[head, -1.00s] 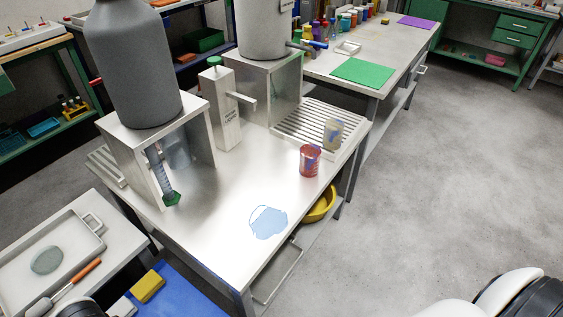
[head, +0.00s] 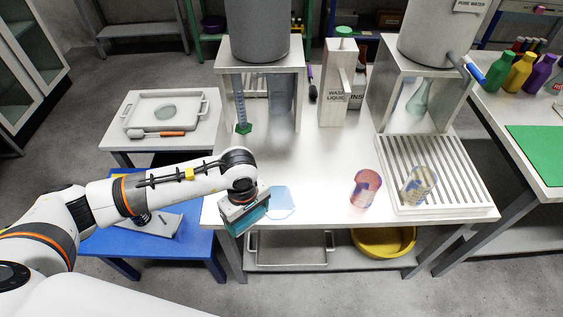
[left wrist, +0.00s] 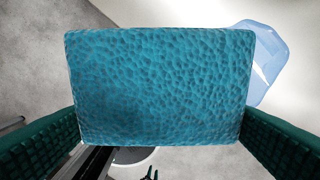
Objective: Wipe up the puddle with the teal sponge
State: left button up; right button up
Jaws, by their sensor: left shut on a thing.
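The teal sponge (left wrist: 160,88) fills the middle of the left wrist view, between the two green-padded fingers of my left gripper (left wrist: 160,125). In the head view my left gripper (head: 245,218) is shut on the sponge (head: 249,221) at the front left edge of the steel table (head: 318,180). The light blue puddle (head: 282,202) lies on the tabletop just right of the gripper. Its left part is hidden by the gripper and sponge. The puddle also shows at the upper right of the left wrist view (left wrist: 268,65), beside the sponge. My right gripper is not in view.
A red patterned beaker (head: 365,188) stands right of the puddle. A clear beaker (head: 418,186) stands on the drain rack (head: 455,180). A green-based cylinder (head: 241,115) and a wash-liquid dispenser (head: 338,90) stand behind. A blue side table (head: 180,240) is at left.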

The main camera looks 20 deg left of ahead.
pick_arm(q)
jog(key=w+d+r+n, duration=0.15)
jog(key=w+n, duration=0.25)
jog(key=n, duration=0.5)
jog(key=w+r+n+p, duration=0.15)
jog(key=w+n, duration=0.25)
jog(key=n, duration=0.5)
jog(key=w+d+r+n+b, duration=0.1)
jog(key=w+r+n, duration=0.3)
jog(key=n, duration=0.5)
notch_tip(320, 180, down, 6)
jog(key=b, duration=0.3)
jog(key=shift+w+d+n, duration=0.25)
jog(key=shift+w+n, duration=0.1)
jog(key=shift+n, duration=0.05)
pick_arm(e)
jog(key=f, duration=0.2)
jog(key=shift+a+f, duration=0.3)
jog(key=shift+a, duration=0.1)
pick_arm(q)
jog(key=shift+a, duration=0.1)
